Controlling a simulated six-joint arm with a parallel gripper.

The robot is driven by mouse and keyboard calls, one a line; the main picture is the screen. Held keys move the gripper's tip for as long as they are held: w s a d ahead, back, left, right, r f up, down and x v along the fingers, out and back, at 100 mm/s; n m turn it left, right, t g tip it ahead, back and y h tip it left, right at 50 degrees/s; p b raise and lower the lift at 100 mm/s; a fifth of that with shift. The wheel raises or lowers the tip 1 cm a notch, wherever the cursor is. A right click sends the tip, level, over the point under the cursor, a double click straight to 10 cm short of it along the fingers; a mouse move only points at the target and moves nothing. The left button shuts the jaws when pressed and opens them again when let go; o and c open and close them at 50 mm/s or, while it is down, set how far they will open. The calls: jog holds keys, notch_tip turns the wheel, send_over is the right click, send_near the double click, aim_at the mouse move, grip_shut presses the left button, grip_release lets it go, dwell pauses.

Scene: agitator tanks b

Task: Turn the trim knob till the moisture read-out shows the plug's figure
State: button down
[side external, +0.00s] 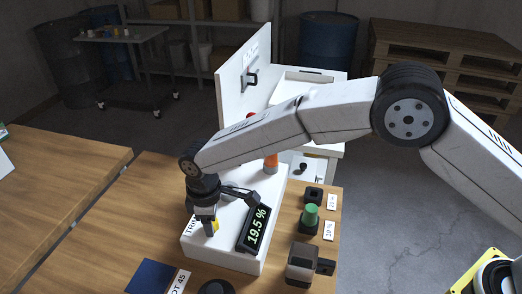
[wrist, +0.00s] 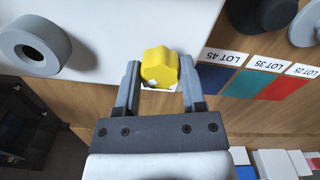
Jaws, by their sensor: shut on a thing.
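The yellow trim knob (wrist: 160,68) sits at the edge of the white panel box (wrist: 110,25) in the wrist view. My gripper (wrist: 160,78) is shut on it, with one finger on each side. In the side view my gripper (side external: 207,222) points down at the box, and only a sliver of the knob (side external: 215,226) shows. The moisture read-out (side external: 258,228) shows 19.5 % in green. A green plug (side external: 310,214) stands upright in a dark socket on the wooden table, beside a tag (side external: 329,230) that seems to read 10 %.
An empty-looking dark socket (side external: 313,194) is behind the plug; its tag is hard to read. A grey block (side external: 302,262) stands in front. Blue (wrist: 222,80), teal (wrist: 250,84) and red (wrist: 285,89) cards carry LOT 45, 35 and 25 labels. An orange-topped part (side external: 271,161) stands behind my gripper.

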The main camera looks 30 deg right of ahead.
jog(key=shift+m, duration=1.1)
jog(key=shift+c, duration=0.8)
grip_release()
jog(key=shift+r, duration=3.95)
jog(key=shift+d, duration=0.1)
